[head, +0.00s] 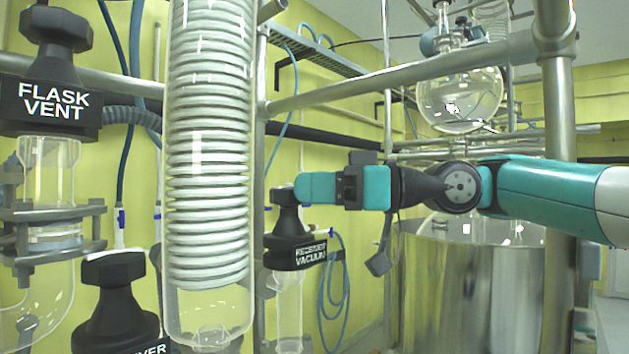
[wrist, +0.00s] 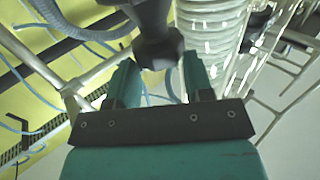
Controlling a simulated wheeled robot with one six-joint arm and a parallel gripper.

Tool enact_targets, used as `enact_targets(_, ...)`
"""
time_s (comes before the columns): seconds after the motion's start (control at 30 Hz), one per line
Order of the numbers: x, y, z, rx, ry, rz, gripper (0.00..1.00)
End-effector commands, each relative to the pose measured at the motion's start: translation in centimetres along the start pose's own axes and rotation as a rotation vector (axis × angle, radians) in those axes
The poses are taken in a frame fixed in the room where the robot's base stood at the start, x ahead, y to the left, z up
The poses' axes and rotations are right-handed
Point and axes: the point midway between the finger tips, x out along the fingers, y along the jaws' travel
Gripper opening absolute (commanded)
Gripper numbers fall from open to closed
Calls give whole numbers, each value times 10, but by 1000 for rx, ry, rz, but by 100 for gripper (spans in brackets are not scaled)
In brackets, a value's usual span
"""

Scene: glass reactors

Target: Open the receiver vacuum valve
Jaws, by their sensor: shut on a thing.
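The receiver vacuum valve (head: 293,250) has a black body with a "RECEIVER VACUUM" label and stands on a clear glass tube right of the coiled condenser. My gripper (head: 287,193) reaches it from the right in the head view, its teal fingers at the black knob on top. In the wrist view my gripper (wrist: 160,82) has its two fingers on either side of the dark knob (wrist: 156,42). It is shut on the knob. The fingers partly hide the knob in the head view, and its turn position cannot be told.
The coiled glass condenser (head: 208,150) stands close left of the valve. The flask vent valve (head: 52,95) and another black-knobbed valve (head: 118,305) are at the left. Metal frame tubes (head: 400,75) cross above my arm. A steel vessel (head: 470,290) stands below it.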

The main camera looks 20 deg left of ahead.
Motion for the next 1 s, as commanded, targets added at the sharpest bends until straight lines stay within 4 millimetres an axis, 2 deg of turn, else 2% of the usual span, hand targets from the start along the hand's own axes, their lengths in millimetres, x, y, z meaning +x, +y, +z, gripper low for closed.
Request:
enact_targets(0.03,-4,5,1,0,5,13,26)
enact_targets(0.07,-4,5,1,1,4,13,54)
enact_targets(0.13,-4,5,2,2,3,13,70)
enact_targets(0.47,-4,4,6,6,-1,22,70)
enact_targets(1.0,1,0,8,-1,0,272,70)
